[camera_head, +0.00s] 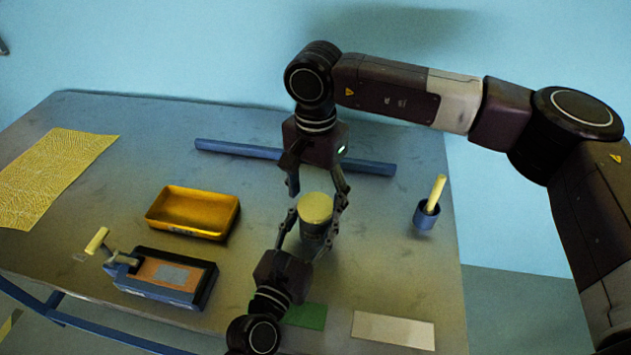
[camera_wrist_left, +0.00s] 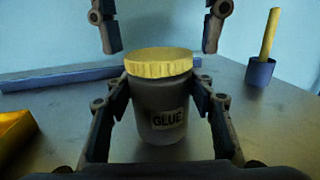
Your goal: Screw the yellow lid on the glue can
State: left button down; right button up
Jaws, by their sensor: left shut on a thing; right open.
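The dark grey glue can (camera_wrist_left: 160,108) stands upright on the table, its GLUE label facing the left wrist camera. The yellow lid (camera_head: 315,208) sits level on top of the can; it also shows in the left wrist view (camera_wrist_left: 158,63). I cannot tell how far its thread is engaged. My left gripper (camera_head: 310,222) comes from the front and is shut on the can's body, one finger on each side. My right gripper (camera_head: 318,188) is open above the can. In the left wrist view its fingers (camera_wrist_left: 161,38) are spread on either side, above the lid, apart from it.
A blue bar (camera_head: 225,147) lies behind the can. A yellow tray (camera_head: 190,232) and a blue-framed tool (camera_head: 143,290) are at left, patterned paper (camera_head: 50,180) at far left. A blue cup with a yellow stick (camera_head: 427,215) stands at right. Green (camera_head: 305,316) and white (camera_head: 393,330) pieces lie in front.

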jog(key=shift+f, duration=0.45)
jog(key=c, duration=1.2)
jog(key=m, duration=0.3)
jog(key=shift+m, duration=0.4)
jog(key=m, duration=1.4)
jog(key=o, duration=1.3)
